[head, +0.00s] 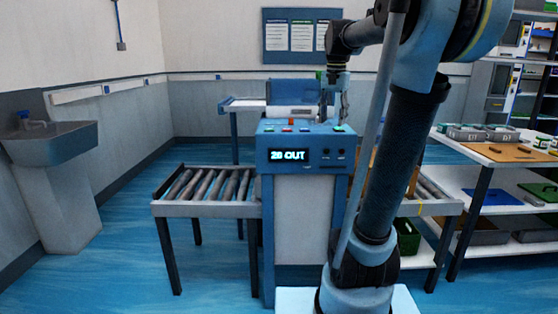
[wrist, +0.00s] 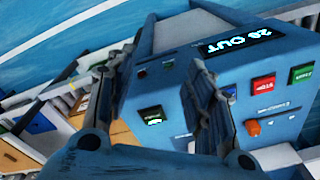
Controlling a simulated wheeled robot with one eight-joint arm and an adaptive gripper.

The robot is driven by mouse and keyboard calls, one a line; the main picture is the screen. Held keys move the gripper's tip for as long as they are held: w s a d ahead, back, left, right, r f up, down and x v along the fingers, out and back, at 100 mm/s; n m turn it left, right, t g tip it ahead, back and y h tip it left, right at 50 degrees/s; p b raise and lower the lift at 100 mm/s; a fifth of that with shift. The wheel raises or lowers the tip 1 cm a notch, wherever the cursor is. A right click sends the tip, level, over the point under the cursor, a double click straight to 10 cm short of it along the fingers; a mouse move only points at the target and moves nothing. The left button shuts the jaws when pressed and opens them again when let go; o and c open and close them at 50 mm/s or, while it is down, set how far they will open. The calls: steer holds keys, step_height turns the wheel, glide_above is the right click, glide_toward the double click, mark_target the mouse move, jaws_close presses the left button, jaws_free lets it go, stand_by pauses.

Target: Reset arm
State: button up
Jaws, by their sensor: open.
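My gripper (head: 335,105) hangs from my bent arm just above the top of the blue control machine (head: 290,215) in the head view. In the wrist view, my gripper's two fingers (wrist: 155,105) are apart with nothing held between them. The green-lit button (wrist: 154,115) on the panel shows between the fingers. Whether a finger touches the panel, I cannot tell. The machine's display (head: 288,155) reads "20 OUT". A red STOP button (wrist: 263,85), a green button (wrist: 301,75) and an orange knob (wrist: 253,128) also show on the panel in the wrist view.
A roller conveyor (head: 205,208) joins the machine's left side; another runs right, partly behind my arm. A workbench (head: 500,150) with trays stands at the right. A sink (head: 50,145) is at the left wall. The blue floor at front left is clear.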

steer(key=s+f+n, duration=0.3)
steer(key=s+f, duration=0.9)
steer(key=f, duration=0.2)
steer(key=s+f+n+t, duration=0.1)
steer(key=s+f+n, duration=0.2)
steer(key=s+f, duration=0.9)
step_height(320, 180, down, 3)
steer(key=shift+s+d+f+n+t, duration=0.2)
steer(key=shift+s+n+t, duration=0.1)
steer(key=shift+n, duration=0.1)
steer(key=shift+w+f, duration=0.15)
steer(key=shift+w, duration=0.35)
steer(key=shift+c, duration=0.3)
